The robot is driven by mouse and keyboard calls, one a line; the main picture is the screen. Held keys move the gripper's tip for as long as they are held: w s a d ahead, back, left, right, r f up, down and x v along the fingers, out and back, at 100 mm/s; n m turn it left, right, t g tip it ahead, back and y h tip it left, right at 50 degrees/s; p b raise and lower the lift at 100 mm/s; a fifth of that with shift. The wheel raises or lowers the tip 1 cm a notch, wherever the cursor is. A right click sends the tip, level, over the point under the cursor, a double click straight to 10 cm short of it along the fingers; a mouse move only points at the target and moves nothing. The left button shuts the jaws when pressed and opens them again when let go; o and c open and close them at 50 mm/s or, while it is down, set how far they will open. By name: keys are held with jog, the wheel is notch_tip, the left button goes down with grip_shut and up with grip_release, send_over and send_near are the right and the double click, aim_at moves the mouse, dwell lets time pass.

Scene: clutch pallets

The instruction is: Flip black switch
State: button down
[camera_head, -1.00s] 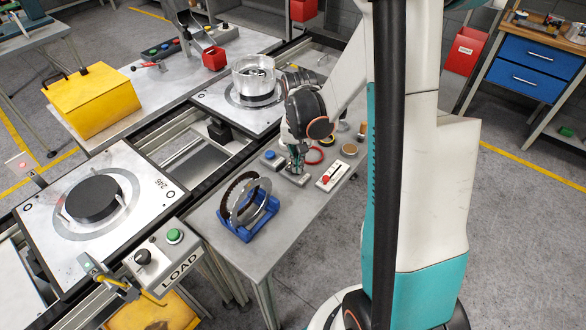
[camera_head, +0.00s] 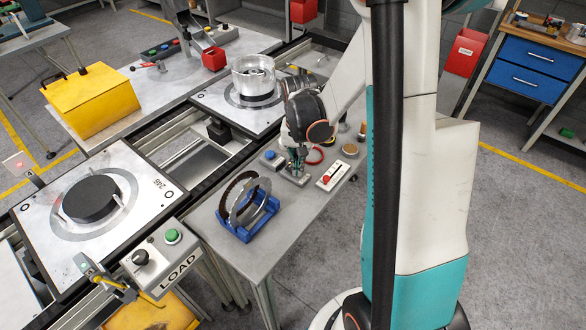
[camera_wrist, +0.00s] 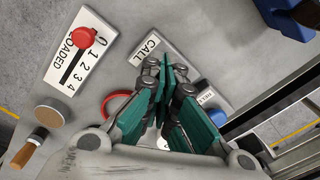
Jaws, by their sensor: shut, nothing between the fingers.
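My gripper (camera_head: 297,165) is shut and empty, pointing down over a small grey box marked CALL (camera_wrist: 150,48) on the side table. In the wrist view, its teal fingers (camera_wrist: 168,78) cover part of that box, and I cannot see a black switch there. A black knob (camera_head: 141,257) sits beside a green button (camera_head: 173,236) on the grey LOAD box at the front, well apart from my gripper. I cannot tell which control is the black switch.
Around my gripper are a blue button (camera_head: 270,155), a red ring (camera_head: 315,155) and a white slider plate with a red knob (camera_head: 326,179). A blue stand (camera_head: 249,224) holding rings is at the table's front. The yellow box (camera_head: 88,100) stands far left.

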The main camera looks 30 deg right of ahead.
jog(key=shift+f, duration=0.15)
jog(key=shift+r, duration=0.2)
jog(key=shift+r+p, duration=2.25)
jog(key=shift+r, duration=1.15)
